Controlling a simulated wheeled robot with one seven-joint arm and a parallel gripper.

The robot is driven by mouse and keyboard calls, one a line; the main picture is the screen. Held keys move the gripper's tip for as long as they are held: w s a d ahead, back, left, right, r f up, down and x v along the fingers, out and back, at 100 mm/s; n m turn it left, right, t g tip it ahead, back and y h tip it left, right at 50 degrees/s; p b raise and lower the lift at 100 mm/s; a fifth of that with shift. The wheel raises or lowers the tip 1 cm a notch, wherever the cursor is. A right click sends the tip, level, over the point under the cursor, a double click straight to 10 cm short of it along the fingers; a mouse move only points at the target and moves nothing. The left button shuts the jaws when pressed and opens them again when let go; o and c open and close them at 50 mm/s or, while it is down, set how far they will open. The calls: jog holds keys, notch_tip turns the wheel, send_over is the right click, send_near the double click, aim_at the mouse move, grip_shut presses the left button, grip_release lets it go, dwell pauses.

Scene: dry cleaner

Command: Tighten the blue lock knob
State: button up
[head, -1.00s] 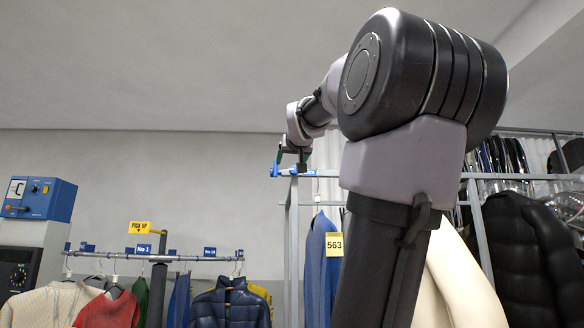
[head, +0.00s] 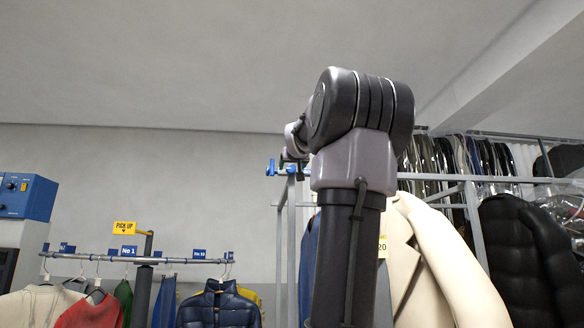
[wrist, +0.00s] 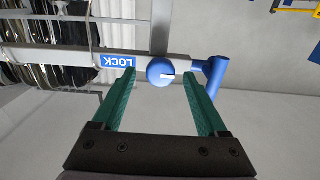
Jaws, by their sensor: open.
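The blue lock knob (wrist: 160,72) is round with a white mark on its face, and in the wrist view it sits on a light rail beside a blue LOCK label (wrist: 117,61). My gripper (wrist: 159,72) is open, with its two green fingers apart on either side of the knob. I cannot tell whether either fingertip touches it. In the head view a blue part (head: 271,168) shows at the rack's top corner; my arm hides most of the gripper there.
Hanging clothes fill the right side, including a black puffer jacket (head: 535,260). A lower rail with jackets (head: 140,260) is at left.

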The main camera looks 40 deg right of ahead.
jog(key=shift+c, duration=0.3)
grip_shut()
jog(key=m, duration=0.9)
jog(key=shift+s+d+f, duration=0.1)
jog(key=shift+d, duration=0.05)
jog(key=m, duration=0.4)
jog(key=shift+f+m, duration=0.1)
jog(key=shift+m, duration=2.3)
jog(key=shift+f, duration=0.1)
